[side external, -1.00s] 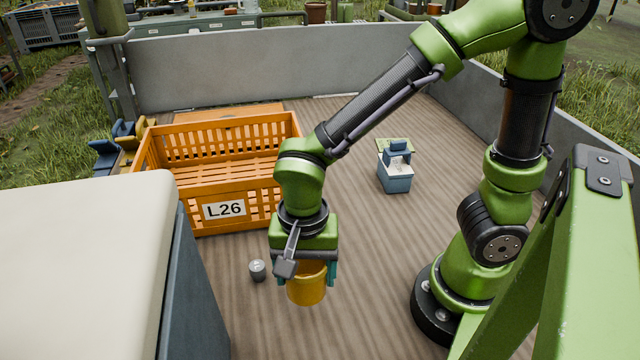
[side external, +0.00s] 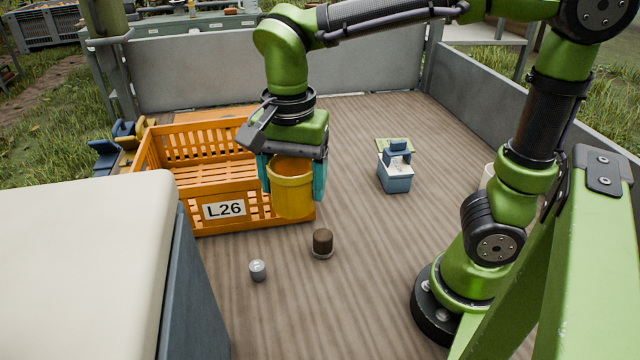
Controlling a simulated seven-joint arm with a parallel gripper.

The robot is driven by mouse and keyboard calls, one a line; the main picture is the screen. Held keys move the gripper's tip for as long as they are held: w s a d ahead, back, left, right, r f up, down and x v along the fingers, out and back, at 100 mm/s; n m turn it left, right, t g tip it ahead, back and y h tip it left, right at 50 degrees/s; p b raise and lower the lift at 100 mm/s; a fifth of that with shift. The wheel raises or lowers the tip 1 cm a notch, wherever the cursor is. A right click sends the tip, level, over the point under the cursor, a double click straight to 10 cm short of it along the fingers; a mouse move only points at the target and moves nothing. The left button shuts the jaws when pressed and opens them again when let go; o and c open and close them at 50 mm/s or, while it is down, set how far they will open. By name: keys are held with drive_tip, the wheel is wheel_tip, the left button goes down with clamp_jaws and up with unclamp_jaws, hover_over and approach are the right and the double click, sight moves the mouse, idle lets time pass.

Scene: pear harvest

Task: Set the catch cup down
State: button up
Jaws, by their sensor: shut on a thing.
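The catch cup (side external: 292,197) is a yellow, open-topped cup, and it is upright in the side view. My gripper (side external: 292,182) is shut on it, with one teal finger on each side of the cup. The cup hangs above the wooden deck, in front of the right end of the orange crate in this view. My gripper's body covers part of the cup's top, and the inside of the cup is mostly hidden.
An orange slatted crate (side external: 180,213) labelled L26 stands at left. A small brown cylinder (side external: 322,241) and a small grey cylinder (side external: 257,270) stand on the deck (side external: 370,290). A blue-and-white device (side external: 396,172) stands at right. Low grey walls edge the deck.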

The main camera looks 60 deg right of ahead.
drive_tip(key=w+d+m, duration=0.4)
drive_tip(key=d, duration=0.5)
drive_tip(key=w+d+m, duration=0.3)
drive_tip(key=w+d, duration=0.1)
drive_tip(key=d, duration=0.5)
drive_tip(key=s+d+m, duration=0.2)
drive_tip(key=d+m, duration=0.4)
drive_tip(key=d, duration=1)
wheel_tip(320, 180, down, 16)
drive_tip(key=w+d, duration=0.3)
drive_tip(key=w, duration=0.1)
drive_tip(key=w+d+f, duration=0.1)
drive_tip(key=w+d, duration=0.1)
drive_tip(key=w, duration=0.3)
drive_tip(key=w+d, duration=0.3)
drive_tip(key=w, duration=0.1)
drive_tip(key=shift+w+d+f, duration=0.15)
drive_tip(key=shift+d+f, duration=0.15)
drive_tip(key=shift+d, duration=0.05)
drive_tip(key=shift+f, duration=1.75)
drive_tip(key=o, duration=1)
drive_tip(key=shift+f, duration=0.15)
drive_tip(key=shift+o, duration=0.2)
